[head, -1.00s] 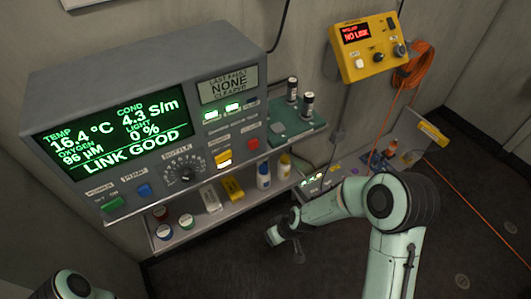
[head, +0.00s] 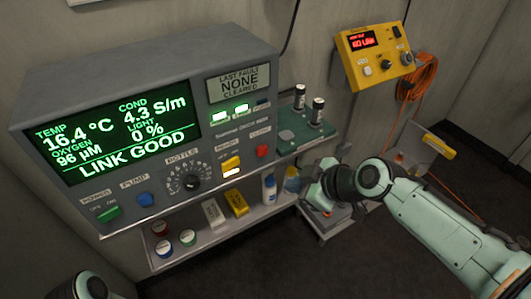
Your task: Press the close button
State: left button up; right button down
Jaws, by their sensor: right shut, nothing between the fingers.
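The grey instrument console (head: 60,100) stands on the left, its front full of controls. A red button (head: 262,151) sits at the right end of its lower row, under a small label that looks like CLOSE. A yellow button (head: 231,162) with a lit strip below is just left of it. My right gripper (head: 318,198) is shut and empty, right of and below the red button, apart from the console. Its fingertips are small and partly hidden by my wrist. My left gripper is out of view; only part of my left arm shows at the bottom left.
The screen (head: 120,135) reads LINK GOOD. A shelf below holds bottles and jars (head: 188,237). A yellow box (head: 375,52) reading NO LINK hangs on the wall.

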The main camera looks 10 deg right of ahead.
aim_at(262, 151)
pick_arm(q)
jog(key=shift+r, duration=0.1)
pick_arm(e)
jog(key=shift+w, duration=0.1)
pick_arm(q)
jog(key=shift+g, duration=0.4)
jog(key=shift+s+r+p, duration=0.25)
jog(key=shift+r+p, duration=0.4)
jog(key=shift+p, duration=0.2)
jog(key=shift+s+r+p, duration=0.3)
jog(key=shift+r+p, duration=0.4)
jog(key=shift+p, duration=0.2)
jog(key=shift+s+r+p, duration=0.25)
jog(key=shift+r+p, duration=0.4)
jog(key=shift+p, duration=0.2)
pick_arm(e)
jog(key=w+a, duration=0.3)
jog(key=w, duration=0.5)
jog(key=shift+w+f, duration=0.1)
jog(key=shift+w, duration=0.05)
jog(key=shift+w+a, duration=0.15)
jog(key=shift+w, duration=0.15)
